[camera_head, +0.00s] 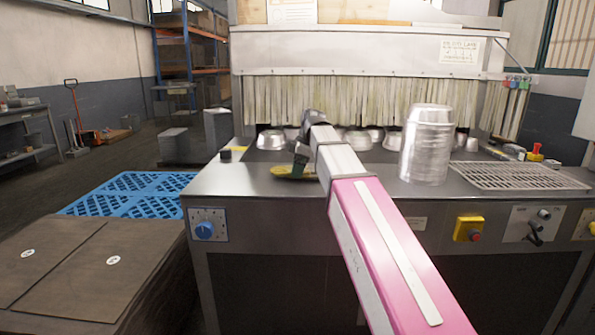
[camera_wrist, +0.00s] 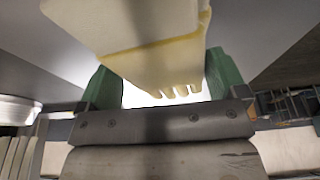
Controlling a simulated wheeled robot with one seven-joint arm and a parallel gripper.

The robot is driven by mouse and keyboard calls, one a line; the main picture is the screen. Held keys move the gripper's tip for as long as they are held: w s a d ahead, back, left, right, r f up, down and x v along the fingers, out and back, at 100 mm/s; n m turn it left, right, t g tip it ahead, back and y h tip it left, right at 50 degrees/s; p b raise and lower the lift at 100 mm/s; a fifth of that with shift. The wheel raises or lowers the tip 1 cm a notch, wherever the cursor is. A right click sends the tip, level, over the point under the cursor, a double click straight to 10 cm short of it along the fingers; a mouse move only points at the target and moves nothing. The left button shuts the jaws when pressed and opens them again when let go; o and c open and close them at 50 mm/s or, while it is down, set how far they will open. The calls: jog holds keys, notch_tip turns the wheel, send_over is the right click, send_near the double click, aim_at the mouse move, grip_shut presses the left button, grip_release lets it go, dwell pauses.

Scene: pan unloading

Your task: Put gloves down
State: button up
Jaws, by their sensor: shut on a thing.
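The gloves (camera_wrist: 140,35) show as a cream, finger-shaped piece with a yellow seam in the wrist view. My gripper (camera_wrist: 165,82) has green fingers on both sides of them and is shut on them. In the head view my gripper (camera_head: 299,158) is low over the left front part of the steel machine table (camera_head: 235,182). A yellow-green patch (camera_head: 293,173) shows under it at the table top. I cannot tell whether the gloves touch the table, as my arm hides part of them.
A stack of metal pans (camera_head: 428,150) stands right of my arm. More pans (camera_head: 360,138) lie behind, under the strip curtain (camera_head: 330,100). A wire grate (camera_head: 520,176) is at the right. A blue pallet (camera_head: 130,190) and brown boxes (camera_head: 75,265) are at the left.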

jog(key=r, duration=0.3)
jog(key=shift+s+a+r, duration=0.15)
jog(key=shift+s+r, duration=0.05)
jog(key=shift+r, duration=0.2)
jog(key=s+a+r, duration=0.6)
jog(key=s, duration=0.3)
jog(key=shift+s+r, duration=0.2)
jog(key=shift+s, duration=0.05)
jog(key=shift+d, duration=0.1)
